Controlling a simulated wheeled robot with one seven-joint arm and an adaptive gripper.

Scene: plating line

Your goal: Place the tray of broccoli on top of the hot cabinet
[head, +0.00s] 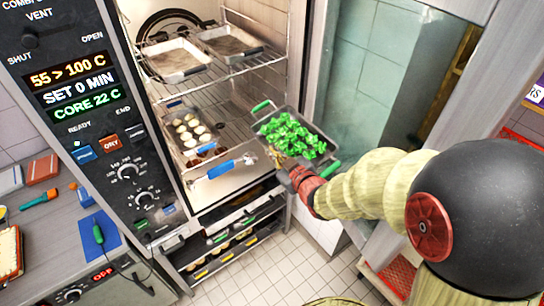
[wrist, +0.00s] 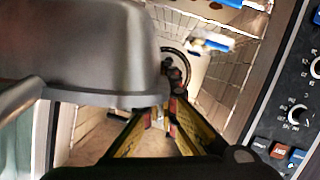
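The tray of broccoli (head: 264,128) is a grey metal pan with green handles, full of bright green broccoli (head: 290,136). It is in the air before the right side of the open oven. My gripper (head: 302,182) is at its near edge and looks shut on it, though the contact is partly hidden. In the wrist view the tray's grey side (wrist: 80,50) fills the upper left, and my yellow-and-black fingers (wrist: 166,112) meet by its lower corner. No hot cabinet is clearly labelled; a grey unit with an OFF display (head: 102,275) stands at lower left.
The oven's wire racks (head: 240,68) hold two empty pans above and a blue-handled tray (head: 172,150) with round pale food below. A control panel (head: 95,110) borders the left. A lower rack (head: 225,258) holds more trays. The glass door (head: 365,70) stands at right.

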